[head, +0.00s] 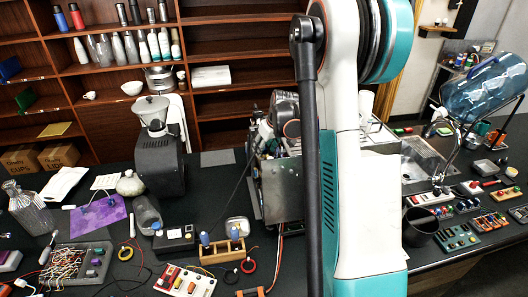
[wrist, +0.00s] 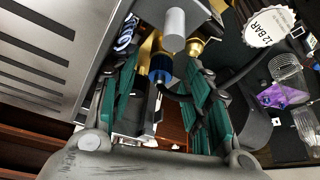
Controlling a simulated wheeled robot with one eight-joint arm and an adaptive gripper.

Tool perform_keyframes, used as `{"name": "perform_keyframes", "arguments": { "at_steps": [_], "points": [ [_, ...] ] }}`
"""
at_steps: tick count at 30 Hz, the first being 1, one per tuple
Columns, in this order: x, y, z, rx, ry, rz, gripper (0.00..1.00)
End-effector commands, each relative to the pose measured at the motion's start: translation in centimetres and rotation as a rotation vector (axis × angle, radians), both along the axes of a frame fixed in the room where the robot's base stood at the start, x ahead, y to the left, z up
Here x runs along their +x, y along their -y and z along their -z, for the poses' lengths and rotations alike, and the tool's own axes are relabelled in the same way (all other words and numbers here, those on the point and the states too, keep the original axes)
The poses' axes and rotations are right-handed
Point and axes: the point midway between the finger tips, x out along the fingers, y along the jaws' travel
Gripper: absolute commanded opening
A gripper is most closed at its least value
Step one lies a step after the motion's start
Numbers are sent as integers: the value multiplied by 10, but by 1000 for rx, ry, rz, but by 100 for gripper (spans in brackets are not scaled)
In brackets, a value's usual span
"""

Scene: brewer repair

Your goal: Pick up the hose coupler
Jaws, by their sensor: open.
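In the wrist view, a fitting with a blue collar and brass body (wrist: 160,68) shows between my fingers; it looks like the hose coupler. My gripper (wrist: 163,60) is open, with one teal finger on each side of the fitting. Whether either finger touches it, I cannot tell. A grey cylinder (wrist: 174,28) and a brass fitting (wrist: 195,47) are close by the fingertips. A black hose runs off to the right beside the right finger. In the head view, my arm hides much of the middle, and I cannot make out the coupler.
The opened metal brewer (head: 283,187) stands on the black counter, partly behind my arm. Its slotted metal panel (wrist: 45,60) fills the left of the wrist view. A white "12 BAR" tag (wrist: 268,27) is at upper right. A grinder (head: 158,160) and several small parts crowd the counter.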

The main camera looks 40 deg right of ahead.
Motion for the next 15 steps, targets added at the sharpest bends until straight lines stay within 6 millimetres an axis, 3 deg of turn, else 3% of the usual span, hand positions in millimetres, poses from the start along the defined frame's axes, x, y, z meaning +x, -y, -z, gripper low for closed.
{"name": "perform_keyframes", "arguments": {
  "at_steps": [2, 8, 15],
  "points": [
    [0, 0, 0, 0, 0, 0, 44],
    [0, 0, 0, 0, 0, 0, 0],
    [0, 0, 0, 0, 0, 0, 0]
  ]
}}
